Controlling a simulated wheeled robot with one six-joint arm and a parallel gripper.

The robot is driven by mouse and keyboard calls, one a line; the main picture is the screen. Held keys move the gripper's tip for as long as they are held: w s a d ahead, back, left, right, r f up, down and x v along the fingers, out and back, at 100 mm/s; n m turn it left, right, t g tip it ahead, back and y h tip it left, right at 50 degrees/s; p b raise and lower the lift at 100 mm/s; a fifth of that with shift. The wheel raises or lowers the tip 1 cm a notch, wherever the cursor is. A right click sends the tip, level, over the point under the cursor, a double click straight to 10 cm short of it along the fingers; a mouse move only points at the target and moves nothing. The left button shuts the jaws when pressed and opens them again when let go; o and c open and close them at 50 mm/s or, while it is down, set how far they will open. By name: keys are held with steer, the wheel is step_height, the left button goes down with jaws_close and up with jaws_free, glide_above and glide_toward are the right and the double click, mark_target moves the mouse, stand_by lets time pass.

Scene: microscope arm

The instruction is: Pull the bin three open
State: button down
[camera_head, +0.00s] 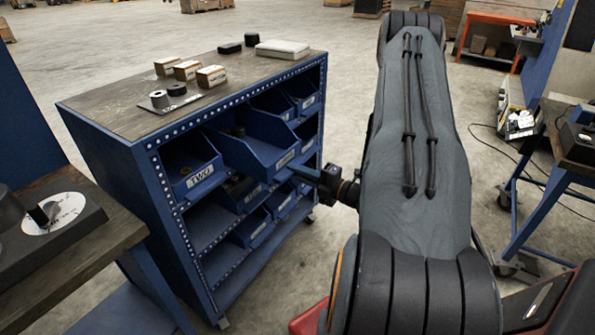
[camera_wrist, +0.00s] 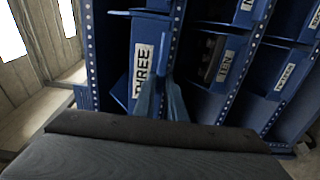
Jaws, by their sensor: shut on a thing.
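Bin three is a blue open-topped bin (camera_head: 247,148) in the top row of the blue cabinet, beside the bin labelled TWO. It sticks out past the cabinet front. Its white THREE label (camera_wrist: 141,76) reads sideways in the wrist view. My gripper (camera_head: 312,174) is at the bin's front. In the wrist view its blue fingers (camera_wrist: 163,92) are close together beside the label, shut on the bin's front. Exactly which part lies between the fingertips is hidden.
The bin TWO (camera_head: 190,168) sits left of bin three. Other bins, one labelled TEN (camera_wrist: 224,66), fill the lower shelves. Small boxes (camera_head: 186,70) stand on the cabinet top (camera_head: 120,97). A workbench (camera_head: 85,250) is at left.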

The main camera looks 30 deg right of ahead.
steer(key=c, duration=1.8)
jaws_free()
steer(key=b+v, duration=0.2)
steer(key=v, duration=0.6)
